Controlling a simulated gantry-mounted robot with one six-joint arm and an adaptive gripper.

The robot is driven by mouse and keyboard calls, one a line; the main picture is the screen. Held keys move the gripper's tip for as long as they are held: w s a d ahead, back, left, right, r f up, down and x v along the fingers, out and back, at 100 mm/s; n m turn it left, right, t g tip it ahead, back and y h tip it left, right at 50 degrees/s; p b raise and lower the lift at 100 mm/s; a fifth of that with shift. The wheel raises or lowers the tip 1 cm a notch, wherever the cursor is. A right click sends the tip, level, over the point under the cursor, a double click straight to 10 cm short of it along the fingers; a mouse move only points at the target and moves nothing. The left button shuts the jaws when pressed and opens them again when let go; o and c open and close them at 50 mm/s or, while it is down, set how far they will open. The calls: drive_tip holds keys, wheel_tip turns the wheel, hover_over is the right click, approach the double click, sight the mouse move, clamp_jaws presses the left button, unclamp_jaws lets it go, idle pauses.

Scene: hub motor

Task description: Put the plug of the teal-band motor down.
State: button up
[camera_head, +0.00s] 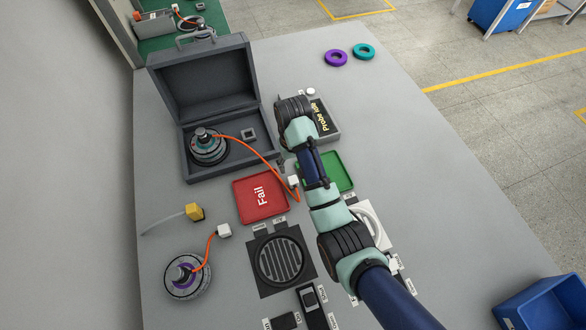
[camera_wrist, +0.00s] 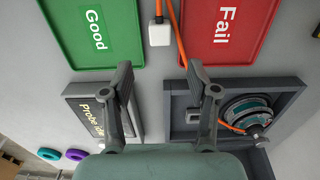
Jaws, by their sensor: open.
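The teal-band motor (camera_head: 207,147) sits in the open grey case, and it also shows in the wrist view (camera_wrist: 248,112). Its orange cable runs over the case's edge to a white plug (camera_head: 293,181). The plug (camera_wrist: 159,33) appears to lie on the grey table between the green Good tray and the red Fail tray. My gripper (camera_wrist: 160,70) is open and empty, its fingers spread to either side below the plug in the wrist view, apart from it. In the head view my arm largely hides the fingers.
The red Fail tray (camera_head: 262,196) and green Good tray (camera_head: 340,172) flank the plug. The Probe idle box (camera_head: 325,122) stands behind my arm. A purple-band motor (camera_head: 187,276) with its white plug (camera_head: 223,230) and a yellow connector (camera_head: 194,212) lie at the left.

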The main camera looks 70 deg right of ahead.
drive_tip(key=shift+r, duration=0.4)
drive_tip(key=w+a+r+n+t+h, duration=0.1)
drive_tip(key=w+a+r+n+t, duration=0.25)
drive_tip(key=w+a, duration=0.55)
drive_tip(key=w+a+r+n+t+h, duration=0.1)
drive_tip(key=w+a+r+n+t, duration=0.2)
drive_tip(key=a, duration=1)
drive_tip(key=s+a+r+n+t+y, duration=0.1)
drive_tip(key=a+r+t, duration=0.2)
drive_tip(key=a+r, duration=0.3)
drive_tip(key=s+a+r+n+t+y, duration=0.1)
drive_tip(key=a+r+n+t, duration=0.1)
drive_tip(key=a+r, duration=0.5)
drive_tip(key=a+t, duration=0.1)
drive_tip(key=a, duration=0.3)
drive_tip(key=shift+s+a, duration=0.25)
drive_tip(key=shift+n, duration=0.25)
